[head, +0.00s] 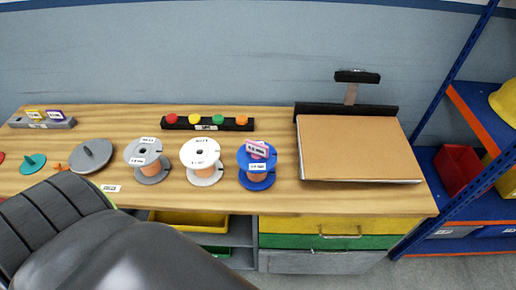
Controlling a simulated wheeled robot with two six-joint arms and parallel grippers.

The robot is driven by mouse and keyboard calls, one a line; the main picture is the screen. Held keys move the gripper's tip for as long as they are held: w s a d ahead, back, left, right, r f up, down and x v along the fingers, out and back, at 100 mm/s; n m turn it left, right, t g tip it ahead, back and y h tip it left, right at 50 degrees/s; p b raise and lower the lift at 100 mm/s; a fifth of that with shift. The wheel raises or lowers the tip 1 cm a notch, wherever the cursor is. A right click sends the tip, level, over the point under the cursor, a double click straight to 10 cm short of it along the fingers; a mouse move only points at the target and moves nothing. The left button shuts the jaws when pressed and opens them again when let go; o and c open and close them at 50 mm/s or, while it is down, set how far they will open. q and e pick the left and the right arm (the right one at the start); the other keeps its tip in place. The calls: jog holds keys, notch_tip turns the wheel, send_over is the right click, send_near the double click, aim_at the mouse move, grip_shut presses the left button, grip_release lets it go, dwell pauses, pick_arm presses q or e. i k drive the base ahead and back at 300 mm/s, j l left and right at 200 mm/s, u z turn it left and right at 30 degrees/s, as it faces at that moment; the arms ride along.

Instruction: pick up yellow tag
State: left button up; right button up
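The yellow tag (34,114) stands in a grey holder (22,123) at the far left back of the wooden workbench. A purple tag (54,115) stands beside it in the same holder. A large dark grey link of my arm covers the lower left of the head view. Neither of my grippers shows in this view.
Grey (147,157), white (203,158) and blue (257,166) spools stand along the bench, with a pink tag (257,149) on the blue one. A grey disc (92,156) and a teal disc (32,163) lie left. A button bar (208,123) sits behind, a brown board (355,148) right.

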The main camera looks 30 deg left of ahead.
aim_at(37, 114)
jog(key=u, duration=2.7)
jog(key=i+j, duration=0.15)
